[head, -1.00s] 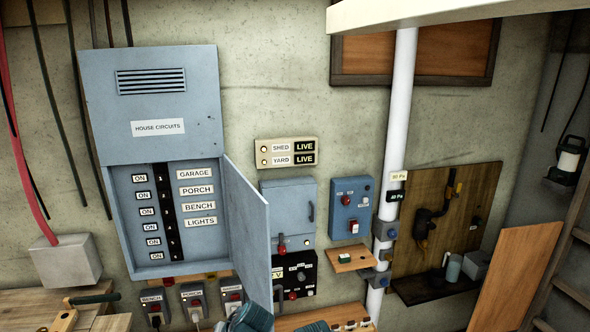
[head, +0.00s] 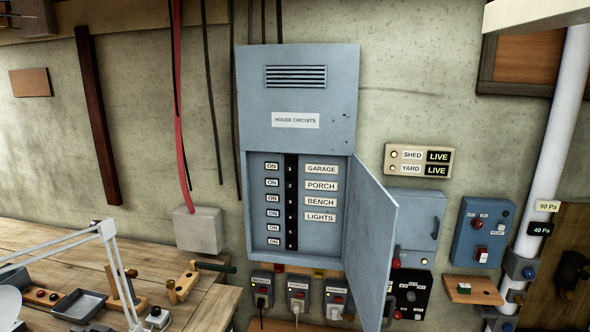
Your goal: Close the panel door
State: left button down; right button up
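The grey-blue HOUSE CIRCUITS panel (head: 298,92) hangs on the wall at the middle of the head view. Its door (head: 370,245) is hinged on the right side and stands open, swung out toward me. The open lower part shows a black breaker strip (head: 291,203) with ON labels on its left. GARAGE, PORCH, BENCH and LIGHTS labels are on its right. Neither of my grippers shows in the head view now.
A wooden workbench (head: 60,243) with a white lamp arm (head: 118,262) and a tray (head: 80,304) is at the left. Sockets (head: 298,293) sit below the panel. A smaller blue box (head: 415,225) and a white pipe (head: 556,140) are to the right.

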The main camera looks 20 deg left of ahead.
aim_at(374, 215)
jog(key=l+u, duration=0.1)
jog(key=u, duration=0.45)
jog(key=l+u, duration=0.75)
jog(key=k+l+u, duration=0.1)
jog(key=l, duration=0.6)
jog(key=k+l, duration=0.1)
jog(key=l, duration=0.65)
jog(key=i+u, duration=0.05)
